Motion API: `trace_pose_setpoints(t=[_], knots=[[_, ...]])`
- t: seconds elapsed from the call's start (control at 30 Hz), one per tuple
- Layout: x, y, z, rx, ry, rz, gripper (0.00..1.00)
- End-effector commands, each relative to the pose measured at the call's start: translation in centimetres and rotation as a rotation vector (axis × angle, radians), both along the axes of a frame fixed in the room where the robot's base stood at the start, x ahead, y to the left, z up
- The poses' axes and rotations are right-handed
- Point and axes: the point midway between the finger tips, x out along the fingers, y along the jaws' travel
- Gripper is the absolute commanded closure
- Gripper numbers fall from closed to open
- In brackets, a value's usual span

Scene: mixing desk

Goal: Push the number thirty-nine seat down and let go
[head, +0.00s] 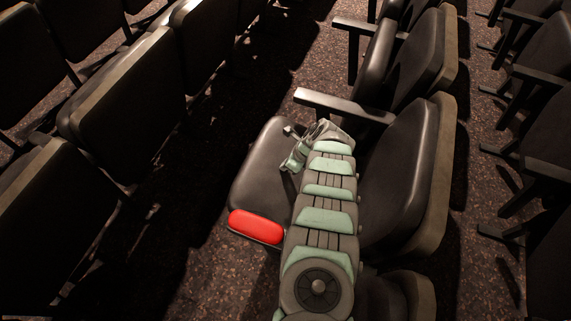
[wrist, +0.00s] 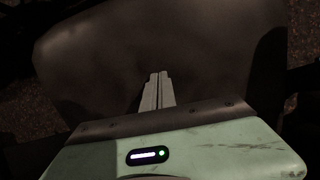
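A dark padded seat (head: 262,165) is folded down and lies about flat in the middle of the head view. A bright red pad (head: 255,227) is at its near left corner. I can read no seat number. My arm reaches over the seat's right part and hides some of it. My gripper (wrist: 158,78) is shut, its two fingers together with nothing between them. In the wrist view the fingers lie over the dark cushion (wrist: 100,55). I cannot tell whether they touch it.
The backrest (head: 400,175) stands right of my arm, with an armrest (head: 343,105) at the seat's far side. A row of seat backs (head: 125,105) stands at the left. More seats are at the right. Dark carpeted floor (head: 215,130) lies between the rows.

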Motion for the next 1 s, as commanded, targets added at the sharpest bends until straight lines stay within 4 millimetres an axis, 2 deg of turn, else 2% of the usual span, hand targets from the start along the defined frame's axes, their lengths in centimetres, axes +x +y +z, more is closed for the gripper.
trace_pose_setpoints(t=[0.1,0.8,1.0], knots=[[-0.3,-0.7,2.2,0.000,0.002,-0.003,1.00],[-1.8,-4.0,11.2,0.000,-0.002,-0.003,1.00],[-2.0,-4.4,12.0,0.000,-0.002,0.000,1.00]])
